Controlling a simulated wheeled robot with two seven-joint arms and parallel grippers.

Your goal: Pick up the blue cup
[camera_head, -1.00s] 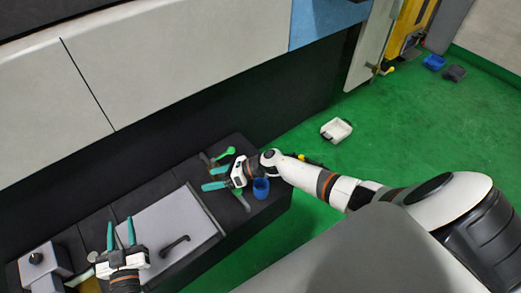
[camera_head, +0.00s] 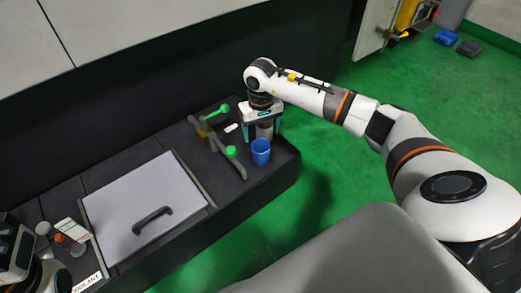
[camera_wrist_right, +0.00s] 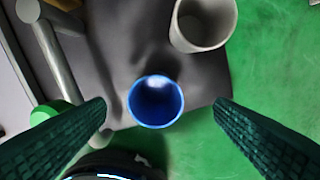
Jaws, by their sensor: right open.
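The blue cup (camera_head: 260,153) stands upright near the right end of the dark bench top. My right gripper (camera_head: 262,131) is open and points down over the bench, just behind the blue cup in the head view. In the right wrist view the blue cup (camera_wrist_right: 156,103) shows between the two spread teal fingers, below them, its open top facing the camera. The fingers do not visibly touch it. My left gripper's fingers do not show in the head view.
A grey cup (camera_wrist_right: 203,22) stands close to the blue one. Green-ended tools (camera_head: 231,152) and a grey bar lie left of the cups. A lidded panel with a handle (camera_head: 152,220) fills the bench's middle. The bench edge and green floor are close on the right.

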